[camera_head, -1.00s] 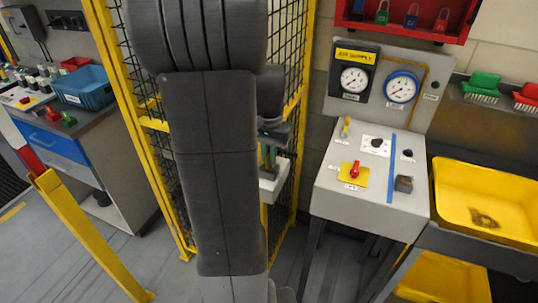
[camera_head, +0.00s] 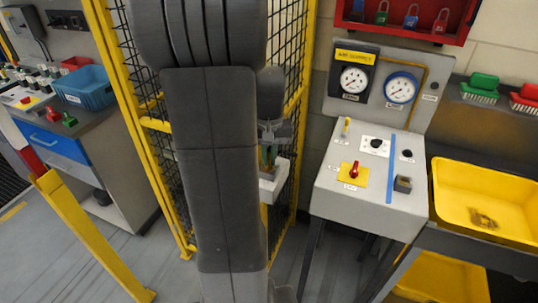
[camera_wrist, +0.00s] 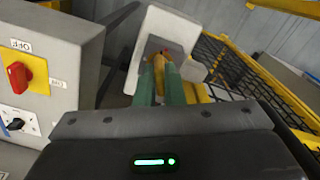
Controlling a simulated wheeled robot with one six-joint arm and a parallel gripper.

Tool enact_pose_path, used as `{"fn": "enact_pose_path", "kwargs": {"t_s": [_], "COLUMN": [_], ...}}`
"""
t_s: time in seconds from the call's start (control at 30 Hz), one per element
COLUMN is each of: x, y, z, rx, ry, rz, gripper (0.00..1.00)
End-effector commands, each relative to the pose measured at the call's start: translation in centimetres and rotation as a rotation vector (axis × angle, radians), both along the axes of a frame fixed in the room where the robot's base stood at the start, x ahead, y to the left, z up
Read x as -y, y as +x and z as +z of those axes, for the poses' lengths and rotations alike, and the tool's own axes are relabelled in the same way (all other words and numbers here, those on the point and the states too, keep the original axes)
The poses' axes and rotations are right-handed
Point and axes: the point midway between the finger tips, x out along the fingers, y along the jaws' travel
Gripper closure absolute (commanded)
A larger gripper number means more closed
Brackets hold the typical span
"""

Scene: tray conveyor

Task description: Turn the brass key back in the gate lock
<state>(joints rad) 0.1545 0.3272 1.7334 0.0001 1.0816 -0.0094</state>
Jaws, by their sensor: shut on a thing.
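The gate lock is a pale grey box (camera_wrist: 150,22) on the gate, at the top middle of the wrist view; part of it shows in the head view (camera_head: 278,184) beside my arm. The brass key (camera_wrist: 158,62) stands at the lock's dark face, with a small red spot beside it. My gripper (camera_wrist: 158,78) has its green fingers shut on the key. The fingers hide most of the key, so I cannot tell its exact angle. In the head view my arm hides most of the gripper and the key.
The yellow-framed mesh gate (camera_head: 300,100) stands right behind the lock. A grey control panel (camera_head: 335,195) with a red switch is close on the right; it shows on the left in the wrist view (camera_wrist: 75,50). A yellow basin (camera_head: 485,190) is farther right.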

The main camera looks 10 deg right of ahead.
Motion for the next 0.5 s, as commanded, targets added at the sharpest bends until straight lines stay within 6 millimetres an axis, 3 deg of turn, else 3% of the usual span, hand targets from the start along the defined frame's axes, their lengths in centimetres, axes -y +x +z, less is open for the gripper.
{"fn": "enact_pose_path", "kwargs": {"t_s": [0.5], "x": [0.03], "y": [0.06], "z": [0.14], "rx": [0.002], "ry": [-0.001], "rz": [0.142], "gripper": [1.00]}}
